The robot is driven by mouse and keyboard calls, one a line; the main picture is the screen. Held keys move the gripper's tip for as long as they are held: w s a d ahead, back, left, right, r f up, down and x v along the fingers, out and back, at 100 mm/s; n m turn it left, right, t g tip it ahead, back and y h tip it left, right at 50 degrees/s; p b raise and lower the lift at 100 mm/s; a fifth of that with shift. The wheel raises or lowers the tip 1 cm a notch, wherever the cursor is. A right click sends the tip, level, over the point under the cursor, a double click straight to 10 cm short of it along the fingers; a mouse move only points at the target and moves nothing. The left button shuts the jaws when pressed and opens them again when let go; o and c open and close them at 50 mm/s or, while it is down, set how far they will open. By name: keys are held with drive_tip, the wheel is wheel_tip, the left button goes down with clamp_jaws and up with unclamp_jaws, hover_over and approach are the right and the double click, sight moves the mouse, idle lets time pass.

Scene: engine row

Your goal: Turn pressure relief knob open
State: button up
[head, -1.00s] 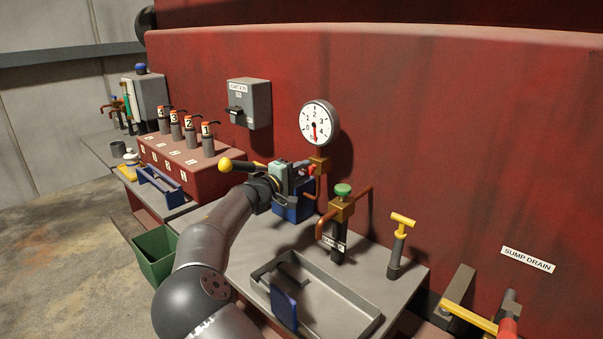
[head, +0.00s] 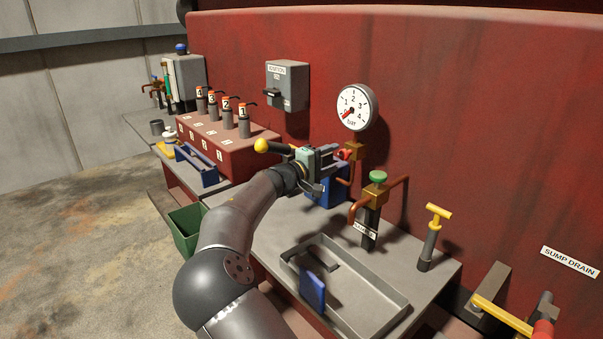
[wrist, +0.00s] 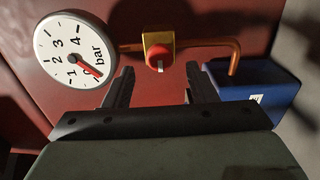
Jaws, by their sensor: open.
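The red relief knob (wrist: 158,57) sits on a brass block (wrist: 158,41) on a copper pipe. A pale bar shows on its face. It also shows in the head view (head: 343,155), just beyond my fingertips. My gripper (wrist: 155,82) is open and empty, with one finger to each side of the knob in the wrist view. The fingertips appear short of the knob, and no contact shows. The round white gauge (wrist: 76,50) is to the left; its red needle points near 0. In the head view the gauge (head: 354,108) is above the brass block.
A blue box (wrist: 240,88) is close to the right finger, under the pipe's bent end. A green-topped brass valve (head: 375,180), a yellow T-handle (head: 437,215) and a grey tray (head: 375,322) are on the bench. Numbered levers (head: 228,118) stand further left.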

drive_tip(key=b+v, duration=0.1)
drive_tip(key=v, duration=1.3)
drive_tip(key=shift+a, duration=0.2)
drive_tip(key=shift+s, duration=0.2)
